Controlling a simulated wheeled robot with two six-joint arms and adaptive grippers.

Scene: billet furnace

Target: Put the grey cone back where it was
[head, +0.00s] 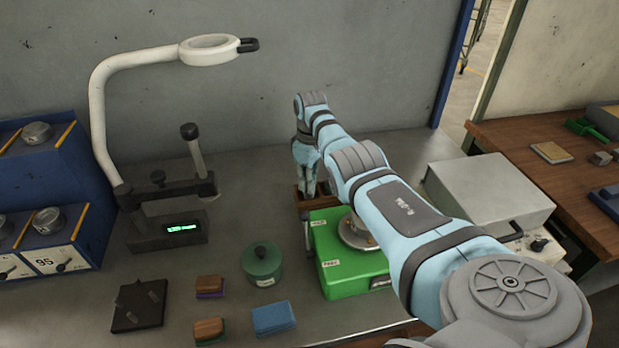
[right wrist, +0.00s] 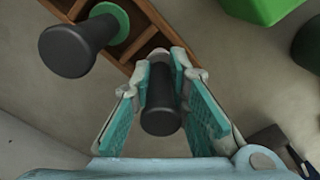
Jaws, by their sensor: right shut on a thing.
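My right gripper (head: 306,190) points down at the small brown wooden box (head: 302,206) at the back of the bench. In the right wrist view its teal-padded fingers (right wrist: 172,90) are shut on a dark grey, round-ended piece (right wrist: 161,112), which I take for the grey cone. My left gripper is not in view.
A green case (head: 345,282) with a round metal part on it stands just in front of the wooden box. A green lidded pot (head: 262,265), brushes and a blue block (head: 274,318) lie to the left. A magnifier lamp (head: 100,110) rises at left; a grey box (head: 490,190) stands at right.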

